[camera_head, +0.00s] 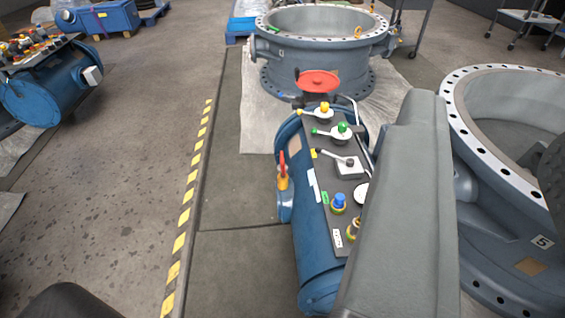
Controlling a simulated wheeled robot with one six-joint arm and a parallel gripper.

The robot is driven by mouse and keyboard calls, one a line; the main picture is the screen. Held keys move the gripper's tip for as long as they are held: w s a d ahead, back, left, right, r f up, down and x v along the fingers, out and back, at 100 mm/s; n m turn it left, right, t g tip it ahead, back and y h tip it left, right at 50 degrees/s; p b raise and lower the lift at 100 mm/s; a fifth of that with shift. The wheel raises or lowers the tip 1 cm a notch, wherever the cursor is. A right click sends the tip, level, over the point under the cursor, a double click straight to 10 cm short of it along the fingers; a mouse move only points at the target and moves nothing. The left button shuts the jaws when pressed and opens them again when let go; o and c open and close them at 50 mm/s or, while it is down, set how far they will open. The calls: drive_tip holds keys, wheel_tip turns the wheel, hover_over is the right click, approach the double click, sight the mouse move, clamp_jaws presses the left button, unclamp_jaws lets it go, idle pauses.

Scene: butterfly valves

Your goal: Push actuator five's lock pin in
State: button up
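A blue cylindrical actuator (314,258) stands in the middle, with a dark control panel (322,172) on top. A large grey flanged valve body to its right carries a label "5" (541,242). The panel bears a red handwheel (318,83), a yellow-knobbed lever (324,107), a green-knobbed lever (341,128), a black lever (335,157), a blue knob (339,201) and a yellow-ringed knob (353,230). A red and yellow handle (283,172) stands at the left side. I cannot tell which part is the lock pin. The panel's lower right is hidden.
Another flanged valve body (318,55) stands behind the actuator on a pale sheet. A second blue actuator (48,90) lies at the far left. A cart (526,20) stands at the back right.

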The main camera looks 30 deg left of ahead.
sight(281, 152)
drive_tip(key=shift+o, duration=0.2)
drive_tip(key=w+a+f+n+y, duration=0.1)
drive_tip(key=w+a+f+n, duration=0.15)
drive_tip(key=w+f, duration=0.6)
drive_tip(key=w+a+f+n+y, duration=0.1)
drive_tip(key=w+a+f, duration=0.3)
drive_tip(key=w, duration=0.7)
drive_tip(key=w+a+f+n+y, duration=0.1)
drive_tip(key=w+a+f+y, duration=0.1)
drive_tip(key=w+f, duration=0.7)
drive_tip(key=w+a+f+n+g+y, duration=0.15)
drive_tip(key=a+f, duration=0.25)
drive_tip(key=f, duration=0.7)
drive_tip(key=w+a+f+n+y, duration=0.15)
drive_tip(key=a+f, duration=0.25)
drive_tip(key=f, duration=0.7)
drive_tip(key=w+a+f+n+y, duration=0.1)
drive_tip(key=w+a+f+y, duration=0.3)
drive_tip(key=f, duration=0.6)
drive_tip(key=w+a, duration=0.3)
drive_tip(key=w, duration=0.1)
drive_tip(key=w+a+h, duration=0.1)
drive_tip(key=w+a, duration=0.2)
drive_tip(key=w, duration=0.2)
drive_tip(key=w+a+h, duration=0.1)
drive_tip(key=w+a, duration=0.2)
drive_tip(key=w, duration=0.1)
drive_tip(key=shift+w+a+f, duration=0.15)
drive_tip(key=shift+w+a, duration=0.05)
drive_tip(key=shift+w, duration=0.1)
